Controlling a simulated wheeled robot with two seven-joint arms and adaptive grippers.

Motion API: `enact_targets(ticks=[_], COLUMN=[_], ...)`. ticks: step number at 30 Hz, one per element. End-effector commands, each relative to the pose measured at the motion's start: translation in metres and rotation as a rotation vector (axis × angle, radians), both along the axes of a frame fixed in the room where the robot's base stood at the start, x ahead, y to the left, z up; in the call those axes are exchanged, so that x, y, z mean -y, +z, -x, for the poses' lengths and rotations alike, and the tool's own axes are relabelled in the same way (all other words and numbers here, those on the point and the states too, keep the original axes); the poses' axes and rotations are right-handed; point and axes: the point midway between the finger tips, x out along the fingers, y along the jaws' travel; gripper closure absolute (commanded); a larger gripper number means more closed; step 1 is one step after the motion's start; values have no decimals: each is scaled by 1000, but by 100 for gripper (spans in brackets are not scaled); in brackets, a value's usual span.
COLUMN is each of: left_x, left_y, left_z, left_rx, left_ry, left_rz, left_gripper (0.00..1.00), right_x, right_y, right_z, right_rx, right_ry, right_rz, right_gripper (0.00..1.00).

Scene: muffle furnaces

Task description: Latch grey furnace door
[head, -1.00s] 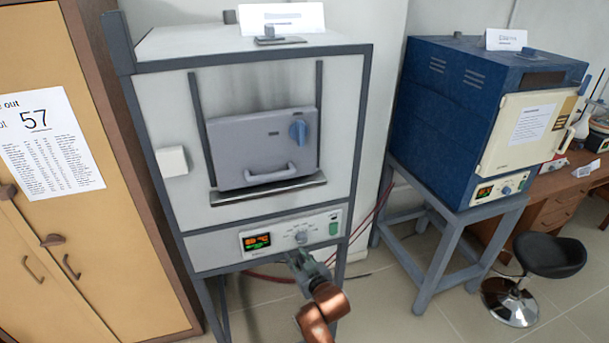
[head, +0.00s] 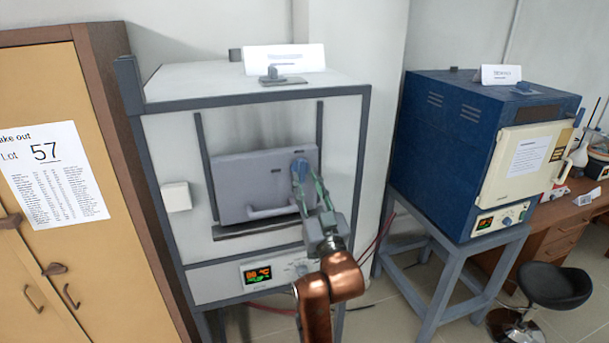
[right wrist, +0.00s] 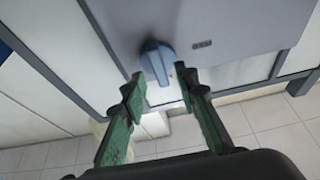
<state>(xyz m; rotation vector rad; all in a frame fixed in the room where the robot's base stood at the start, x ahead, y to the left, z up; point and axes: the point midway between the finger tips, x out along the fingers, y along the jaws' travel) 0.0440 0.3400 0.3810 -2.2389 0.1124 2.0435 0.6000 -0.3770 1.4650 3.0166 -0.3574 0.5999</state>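The grey furnace door (head: 245,185) is a grey panel on the front of the white furnace, seated between two vertical rails. A blue latch knob (head: 299,170) sits at its upper right; it also shows in the right wrist view (right wrist: 157,62). A bar handle (head: 272,210) runs along the door's lower part. My right gripper (head: 308,180) is raised in front of the door at the knob. In the right wrist view my right gripper (right wrist: 159,82) has its green fingers spread, with the knob just beyond and between the tips; contact cannot be told. My left gripper is not in view.
The furnace's display (head: 257,273) glows below the door. A blue furnace (head: 445,140) on a grey stand is at right, with a black stool (head: 555,285) nearby. A tan cabinet (head: 50,250) stands close at left.

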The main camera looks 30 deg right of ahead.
Motion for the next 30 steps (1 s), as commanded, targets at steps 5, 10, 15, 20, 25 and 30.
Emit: enact_targets(ticks=[5,10,15,20,25,30], left_x=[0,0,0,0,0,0], left_y=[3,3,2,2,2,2], left_z=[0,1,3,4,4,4], left_rx=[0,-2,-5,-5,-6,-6], left_ry=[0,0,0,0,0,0], left_rz=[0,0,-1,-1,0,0], left_gripper=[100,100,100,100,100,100], right_x=[4,4,4,4,4,4], right_y=[7,7,7,7,7,7], right_z=[-14,-17,-17,-17,-17,-17], right_rx=[0,0,0,0,0,0], right_ry=[-1,0,0,0,0,0], right_rz=[0,0,0,0,0,0], right_gripper=[72,72,73,84,96,100])
